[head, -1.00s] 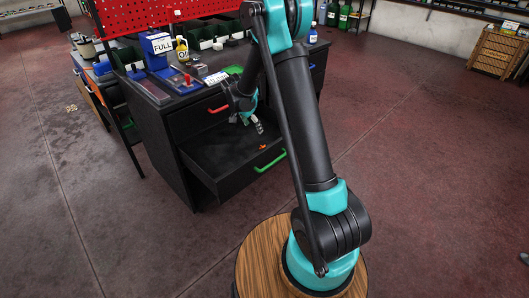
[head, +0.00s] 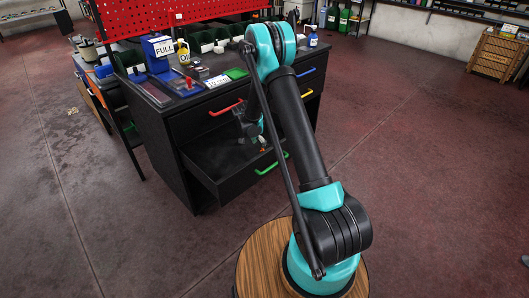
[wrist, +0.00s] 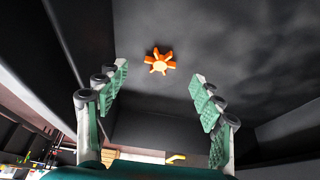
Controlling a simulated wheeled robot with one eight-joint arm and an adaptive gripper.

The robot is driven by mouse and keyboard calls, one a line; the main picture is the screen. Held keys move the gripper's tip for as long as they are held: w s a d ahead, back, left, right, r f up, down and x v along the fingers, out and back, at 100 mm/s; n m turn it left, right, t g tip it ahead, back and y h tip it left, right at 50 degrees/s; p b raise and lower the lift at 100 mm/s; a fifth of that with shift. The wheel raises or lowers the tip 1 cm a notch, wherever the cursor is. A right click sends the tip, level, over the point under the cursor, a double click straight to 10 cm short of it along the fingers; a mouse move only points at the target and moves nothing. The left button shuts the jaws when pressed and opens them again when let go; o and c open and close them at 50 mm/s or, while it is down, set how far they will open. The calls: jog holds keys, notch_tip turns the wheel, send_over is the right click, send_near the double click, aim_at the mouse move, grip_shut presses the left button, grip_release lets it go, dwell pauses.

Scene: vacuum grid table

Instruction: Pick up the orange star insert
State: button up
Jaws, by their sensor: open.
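The orange star insert (wrist: 161,62) lies flat on the dark floor of the open drawer. In the wrist view it is at upper centre, just beyond and between my fingertips. In the head view a small orange spot of it (head: 263,149) shows inside the drawer, close beside my gripper (head: 262,141). My gripper's two green-padded fingers (wrist: 160,74) are spread apart in the wrist view, with nothing between the pads. The insert appears apart from both fingers.
The open drawer (head: 205,180) has dark walls around the insert and a green handle (head: 272,165) at its front. A closed drawer with a red handle (head: 226,108) is above it.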

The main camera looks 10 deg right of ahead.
jog(key=shift+x, duration=2.6)
jog(key=shift+w+d+r, duration=0.15)
jog(key=shift+w, duration=0.05)
jog(key=shift+c, duration=0.4)
jog(key=c, duration=0.8)
